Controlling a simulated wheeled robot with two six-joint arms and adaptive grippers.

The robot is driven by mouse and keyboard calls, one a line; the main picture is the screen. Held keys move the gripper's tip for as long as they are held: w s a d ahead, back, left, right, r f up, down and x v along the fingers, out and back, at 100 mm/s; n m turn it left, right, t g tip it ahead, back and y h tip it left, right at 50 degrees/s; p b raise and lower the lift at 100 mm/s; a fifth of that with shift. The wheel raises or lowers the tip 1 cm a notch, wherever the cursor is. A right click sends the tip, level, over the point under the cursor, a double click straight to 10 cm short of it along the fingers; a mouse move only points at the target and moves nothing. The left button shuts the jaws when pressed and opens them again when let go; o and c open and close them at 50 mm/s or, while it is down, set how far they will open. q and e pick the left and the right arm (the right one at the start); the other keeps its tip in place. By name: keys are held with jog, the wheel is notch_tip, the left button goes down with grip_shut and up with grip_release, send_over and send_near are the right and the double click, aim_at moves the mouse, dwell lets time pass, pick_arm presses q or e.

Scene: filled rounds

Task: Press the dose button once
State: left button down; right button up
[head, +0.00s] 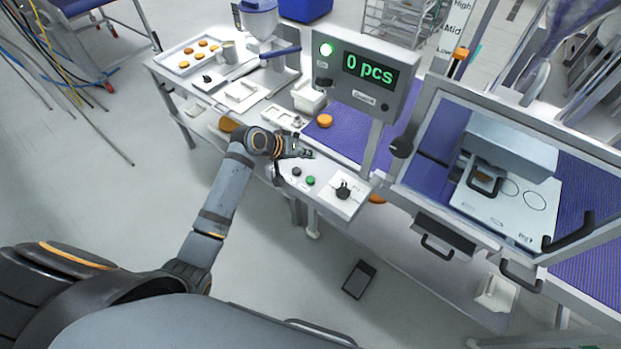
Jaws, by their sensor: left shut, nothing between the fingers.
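A light control panel (322,197) sits at the front edge of the bench. It carries a green button (310,180), a dark button (297,171) and a black knob (343,190). No label on the buttons is readable, so I cannot tell which one is the dose button. My left gripper (309,154) is shut and empty. It shows just behind the two buttons in the head view, apart from the green one; its height above the panel is unclear. My right gripper is not in view.
A display (369,71) reads "0 pcs" beside a lit green lamp (326,49). A purple belt (345,140) carries an orange-brown round (324,121). A framed clear guard (412,128) stands to the right. A tray (170,60) of rounds is at the back left.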

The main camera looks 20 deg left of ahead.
pick_arm(q)
jog(key=b, duration=0.8)
send_over(308, 180)
notch_tip(308, 180, down, 7)
jog(key=shift+f, duration=0.95)
jog(key=shift+f, duration=0.4)
jog(key=shift+f+b, duration=0.3)
jog(key=shift+f, duration=0.3)
dwell(0.7)
dwell(0.3)
jog(key=shift+r+p, duration=1)
jog(key=shift+p, duration=0.15)
